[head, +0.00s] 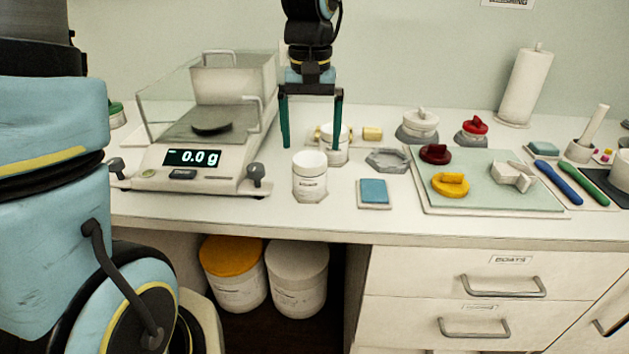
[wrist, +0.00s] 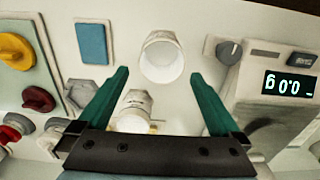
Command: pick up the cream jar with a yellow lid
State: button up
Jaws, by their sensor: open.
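A whitish tub with a yellow-orange lid (head: 233,272) stands on the floor of the open space under the counter. On the counter stands a small white jar (head: 310,178) with a pale top; it also shows in the wrist view (wrist: 161,57). A second pale jar (head: 333,143) stands behind it, partly hidden by a finger, and shows in the wrist view (wrist: 133,110). No yellow lid shows on either. A loose yellow lid-like piece (head: 450,185) lies on the green mat. My gripper (head: 312,146) is open and empty, pointing down over the counter near the two jars.
A balance (head: 200,158) reading 0.0 g stands left of the jars. A blue pad (head: 374,192) and a grey hexagonal dish (head: 387,160) lie right of them. A white-lidded tub (head: 298,275) stands beside the yellow-lidded one. Drawers (head: 505,278) close the right side below.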

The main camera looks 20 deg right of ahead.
aim_at(310, 175)
notch_tip(310, 175, down, 3)
jog(key=shift+f, duration=0.2)
jog(key=shift+s+a+f+p, duration=0.15)
jog(key=shift+f+p, duration=0.3)
jog(key=shift+f, duration=0.95)
jog(key=shift+s+a+f+p, duration=0.1)
jog(key=shift+f+p, duration=0.35)
jog(key=shift+f, duration=0.9)
jog(key=c, duration=1.1)
